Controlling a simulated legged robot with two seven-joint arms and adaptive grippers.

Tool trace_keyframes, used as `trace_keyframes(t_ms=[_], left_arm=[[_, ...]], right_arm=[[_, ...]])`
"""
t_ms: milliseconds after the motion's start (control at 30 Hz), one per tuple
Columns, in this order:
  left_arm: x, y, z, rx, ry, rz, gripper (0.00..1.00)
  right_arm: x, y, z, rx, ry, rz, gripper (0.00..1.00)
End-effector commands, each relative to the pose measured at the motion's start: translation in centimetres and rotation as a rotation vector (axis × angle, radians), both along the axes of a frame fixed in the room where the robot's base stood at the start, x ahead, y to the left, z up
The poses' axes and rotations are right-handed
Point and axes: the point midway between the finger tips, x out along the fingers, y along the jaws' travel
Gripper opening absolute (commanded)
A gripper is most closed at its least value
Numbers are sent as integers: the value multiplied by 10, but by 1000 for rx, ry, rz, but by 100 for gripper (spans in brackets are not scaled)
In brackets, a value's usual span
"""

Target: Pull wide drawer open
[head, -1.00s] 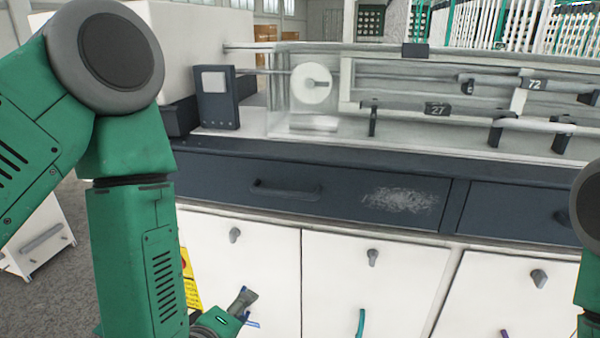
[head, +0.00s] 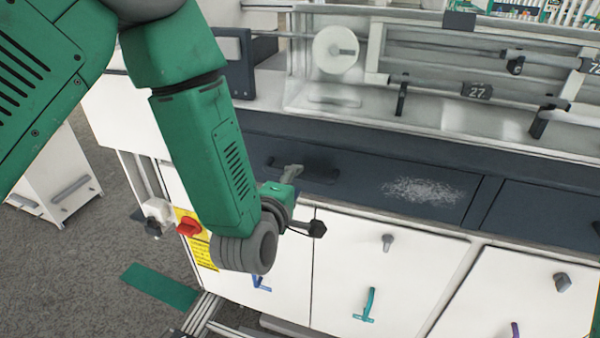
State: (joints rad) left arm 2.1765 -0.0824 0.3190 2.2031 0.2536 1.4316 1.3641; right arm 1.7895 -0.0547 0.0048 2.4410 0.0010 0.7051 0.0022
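The wide drawer (head: 345,181) is a dark blue-grey front under the bench top, with a pale scuffed patch on its right part. It looks shut, level with the neighbouring front. Its dark bar handle (head: 320,176) is on the left half. My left gripper (head: 305,199) is just below and in front of the handle, its two fingers spread apart and empty. The upper finger overlaps the handle in the head view; I cannot tell whether it touches. My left forearm hides the drawer's left end. My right gripper is not in view.
White cabinet doors with knobs (head: 387,242) and a teal hook (head: 368,304) are below the drawer. A red switch (head: 189,227) on a yellow plate is left of my forearm. Another dark drawer (head: 545,217) is to the right. Creel rods and a white spool (head: 334,50) stand above.

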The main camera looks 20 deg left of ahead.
Motion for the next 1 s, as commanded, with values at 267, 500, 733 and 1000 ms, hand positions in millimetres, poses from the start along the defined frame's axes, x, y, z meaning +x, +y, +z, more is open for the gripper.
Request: trace_keyframes(t_ms=[267, 500, 733, 1000], left_arm=[[28, -1, -5, 1, -1, 0, 34], [31, -1, -7, 1, 1, 0, 34], [30, -1, -7, 1, 1, 0, 0], [29, -1, -8, 1, 3, 0, 0]], right_arm=[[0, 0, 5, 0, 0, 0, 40], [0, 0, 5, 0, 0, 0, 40], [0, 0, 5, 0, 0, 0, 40], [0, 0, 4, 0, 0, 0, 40]])
